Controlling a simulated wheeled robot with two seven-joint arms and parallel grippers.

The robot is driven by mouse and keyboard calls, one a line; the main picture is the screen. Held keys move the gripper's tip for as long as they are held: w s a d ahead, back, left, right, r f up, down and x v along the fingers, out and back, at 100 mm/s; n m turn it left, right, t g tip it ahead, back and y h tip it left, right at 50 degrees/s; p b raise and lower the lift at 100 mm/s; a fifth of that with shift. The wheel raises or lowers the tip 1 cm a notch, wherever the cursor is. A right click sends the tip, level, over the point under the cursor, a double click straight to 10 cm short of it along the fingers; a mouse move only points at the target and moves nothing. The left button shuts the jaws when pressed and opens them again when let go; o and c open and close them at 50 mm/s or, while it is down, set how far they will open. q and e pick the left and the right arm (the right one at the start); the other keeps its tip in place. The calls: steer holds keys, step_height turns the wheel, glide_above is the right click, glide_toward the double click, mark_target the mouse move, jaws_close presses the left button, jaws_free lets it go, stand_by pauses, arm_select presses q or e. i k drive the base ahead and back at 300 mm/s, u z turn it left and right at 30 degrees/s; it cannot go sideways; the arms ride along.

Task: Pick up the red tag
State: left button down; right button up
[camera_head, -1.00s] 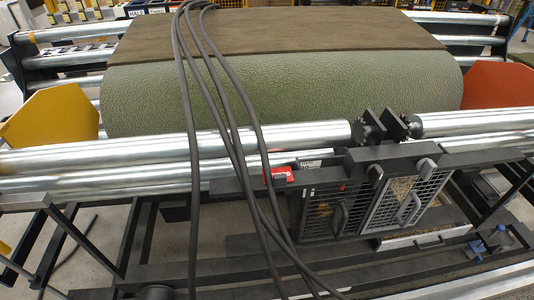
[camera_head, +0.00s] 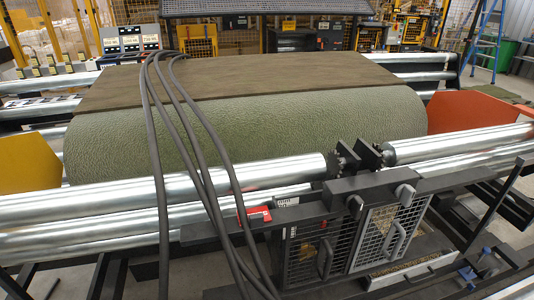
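The red tag (camera_head: 258,215) hangs on the dark frame just below the front steel rollers, left of the mesh boxes. Black cables pass in front of it and hide part of it. A small pale label (camera_head: 286,201) sits just right of it. Neither of my grippers shows in the head view.
A large green turf roll (camera_head: 250,130) lies behind the front rollers (camera_head: 90,200). Several black cables (camera_head: 185,150) drape over it. Mesh boxes (camera_head: 385,235) with handles stand right of the tag. A yellow plate (camera_head: 28,163) and an orange plate (camera_head: 475,110) flank the roll.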

mark_target(256, 216)
steer(key=k, duration=0.5)
steer(key=u, duration=1.35)
steer(key=i, duration=0.5)
steer(key=z, duration=1.5)
